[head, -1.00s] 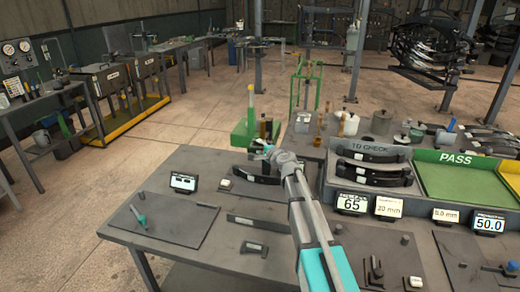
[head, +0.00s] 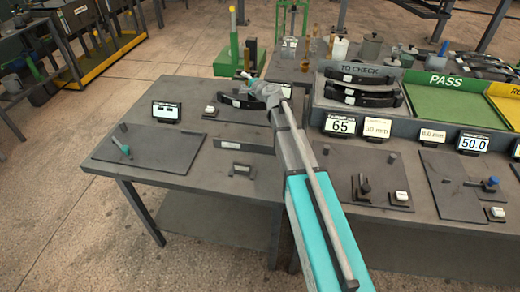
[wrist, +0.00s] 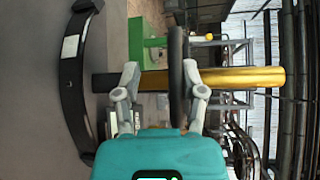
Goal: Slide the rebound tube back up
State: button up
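In the wrist view, which lies on its side, a tube runs across behind my fingertips. Its lower part (wrist: 110,82) is dark and its upper part (wrist: 240,78) is brass-coloured. In the head view the tube (head: 251,52) stands just beyond my gripper (head: 246,76), in front of the green stand (head: 224,62).
A black curved leaf spring (head: 240,103) lies on the table under my gripper; it also shows in the wrist view (wrist: 72,90). A small display (head: 166,111) stands to the left. A TO CHECK rack (head: 315,95) and a green PASS tray (head: 450,108) are to the right.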

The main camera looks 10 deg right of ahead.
jog(key=p+v, duration=0.2)
jog(key=v, duration=1.2)
jog(key=s+a+f+n+g, duration=0.1)
jog(key=s+f+n+g, duration=0.1)
jog(key=s+f+n, duration=0.1)
jog(key=s+a+f+n+g+h, duration=0.1)
jog(key=s+a+f+n+g, duration=0.1)
jog(key=s+f+n+g, duration=0.1)
jog(key=s+a+f+n+g+h, duration=0.1)
jog(key=s+f+n+g, duration=0.2)
jog(key=s+f, duration=0.2)
jog(key=shift+s+a+f+n, duration=0.15)
jog(key=shift+s+f+n, duration=0.15)
jog(key=shift+s+f, duration=0.1)
jog(key=shift+s+f+n+g+h, duration=0.3)
jog(key=shift+s+f, duration=0.05)
jog(key=shift+s, duration=0.2)
jog(key=w+d+r+m+t+y, duration=0.2)
jog(key=w+d+r+m+t, duration=0.2)
jog(key=w+r+m+t, duration=0.4)
jog(key=w+r+m+p, duration=0.1)
jog(key=w+r+m, duration=0.1)
jog(key=w+r, duration=0.2)
jog(key=shift+w+r+t+y, duration=0.3)
jog(key=shift+w+r, duration=0.1)
jog(key=shift+w, duration=0.1)
jog(key=shift+w, duration=0.15)
